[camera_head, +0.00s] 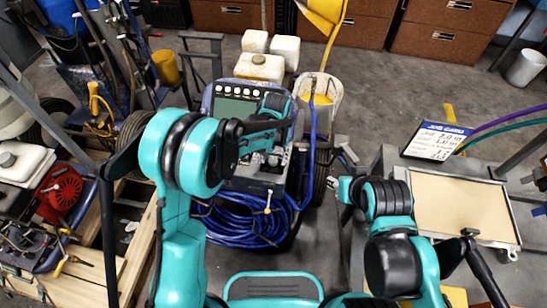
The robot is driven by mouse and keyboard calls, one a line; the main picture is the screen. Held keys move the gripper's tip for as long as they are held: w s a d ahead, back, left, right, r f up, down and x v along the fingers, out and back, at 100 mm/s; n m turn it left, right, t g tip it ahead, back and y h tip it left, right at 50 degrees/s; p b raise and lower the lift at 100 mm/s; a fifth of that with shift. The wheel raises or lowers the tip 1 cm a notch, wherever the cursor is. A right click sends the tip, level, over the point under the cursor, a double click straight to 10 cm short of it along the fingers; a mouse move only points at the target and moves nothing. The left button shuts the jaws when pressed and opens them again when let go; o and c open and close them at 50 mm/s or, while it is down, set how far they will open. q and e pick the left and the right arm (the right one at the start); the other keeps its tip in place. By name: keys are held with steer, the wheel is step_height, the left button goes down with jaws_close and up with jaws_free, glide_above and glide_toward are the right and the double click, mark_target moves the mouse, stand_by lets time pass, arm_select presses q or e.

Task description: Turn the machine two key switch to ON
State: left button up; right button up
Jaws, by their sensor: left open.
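The line striper machine stands in the middle of the head view, with a dark control panel (236,107) that has a row of round white buttons along its top. My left arm reaches in from the left across this panel. My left gripper (279,128) is over the panel's right side, open, with nothing seen in it. The arm and hand cover part of the panel. The key switch is too small or hidden to make out, and so is its position. My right gripper (336,184) is low, right of the machine, mostly hidden by its own arm; its fingers are unclear.
A coiled blue hose (238,222) hangs on the machine's front. White jugs (284,50) stand behind the panel. A metal-framed tray (462,207) and a "JOB CARD" sign (438,141) are at right. A red engine (62,193) is at left. Brown cabinets (446,38) line the back.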

arm_select(q)
steer(key=shift+c, duration=0.3)
jaws_close()
steer(key=shift+m, duration=0.3)
steer(key=m, duration=1.1)
steer(key=shift+m, duration=0.3)
